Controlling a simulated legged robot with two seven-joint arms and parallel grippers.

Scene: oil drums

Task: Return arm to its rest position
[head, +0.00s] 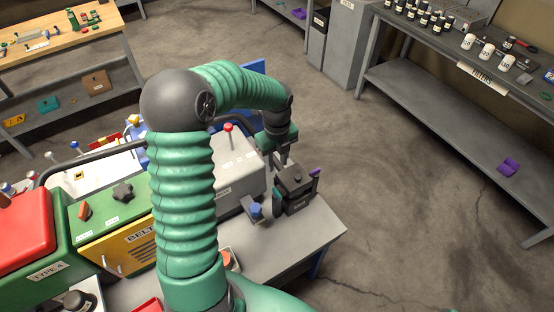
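My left arm (186,190), with green ribbed sleeves, rises from the bottom of the head view and bends at a dark round elbow. Its forearm reaches right and ends in my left gripper (281,158), which points down over the workbench. The gripper is just above and behind a small black device (296,187) with a purple part on its right side. The fingers are small and partly merge with the dark device, so I cannot tell whether they are open or touch it. My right gripper is not in view.
The grey workbench (310,238) holds a red-lidded green machine (28,232), a yellow belt unit (128,252) and a grey box (240,178) with a red knob. A wooden table (60,42) stands back left, a grey filter shelf (440,100) right. Floor between is clear.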

